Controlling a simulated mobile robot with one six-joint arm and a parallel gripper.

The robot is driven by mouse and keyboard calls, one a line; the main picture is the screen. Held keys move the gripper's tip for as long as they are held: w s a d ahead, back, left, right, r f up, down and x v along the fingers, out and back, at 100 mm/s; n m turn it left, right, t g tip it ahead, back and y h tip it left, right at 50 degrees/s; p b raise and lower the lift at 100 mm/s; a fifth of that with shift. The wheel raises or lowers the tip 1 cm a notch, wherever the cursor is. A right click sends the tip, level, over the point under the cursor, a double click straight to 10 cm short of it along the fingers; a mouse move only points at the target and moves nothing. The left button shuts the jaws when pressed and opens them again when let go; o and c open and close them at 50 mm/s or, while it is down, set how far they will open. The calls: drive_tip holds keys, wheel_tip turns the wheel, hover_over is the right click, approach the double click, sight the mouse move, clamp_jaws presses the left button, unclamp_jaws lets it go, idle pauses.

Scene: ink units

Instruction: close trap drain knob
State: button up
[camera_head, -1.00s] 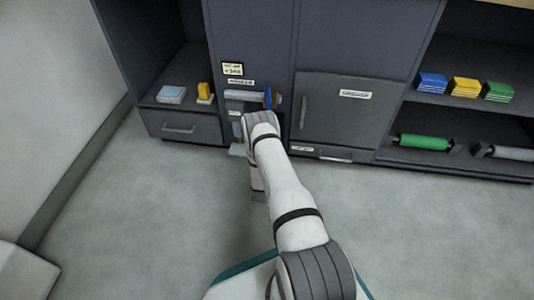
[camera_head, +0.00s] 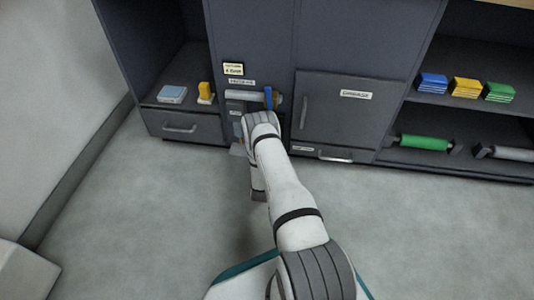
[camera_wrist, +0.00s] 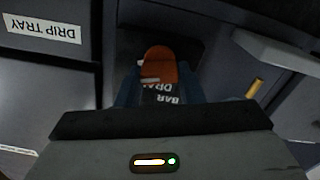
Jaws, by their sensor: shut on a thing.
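In the wrist view an orange-brown knob (camera_wrist: 160,62) stands out in front of a dark recess. A label beside it shows the partly hidden letters "BAR" and "DRA" (camera_wrist: 160,92). My gripper (camera_wrist: 159,80) is shut on the knob, with a dark blue finger on each side of it. In the head view my arm reaches to the lower part of the cabinet, and its wrist hides the knob and the fingers.
A grey horizontal pipe (camera_head: 243,94) with a blue handle (camera_head: 269,98) is just above my wrist. A "DRIP TRAY" label (camera_wrist: 43,29) is on a panel at upper left in the wrist view. A closed cabinet door (camera_head: 345,120) is to the right. The floor (camera_head: 420,240) is clear.

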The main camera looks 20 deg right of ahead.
drive_tip(key=n, duration=0.7)
drive_tip(key=shift+w+a, duration=0.25)
drive_tip(key=shift+a, duration=0.05)
drive_tip(key=shift+f+n, duration=0.1)
drive_tip(key=shift+n, duration=3.8)
drive_tip(key=o, duration=1)
drive_tip(key=shift+s+d, duration=0.1)
drive_tip(key=shift+s, duration=0.15)
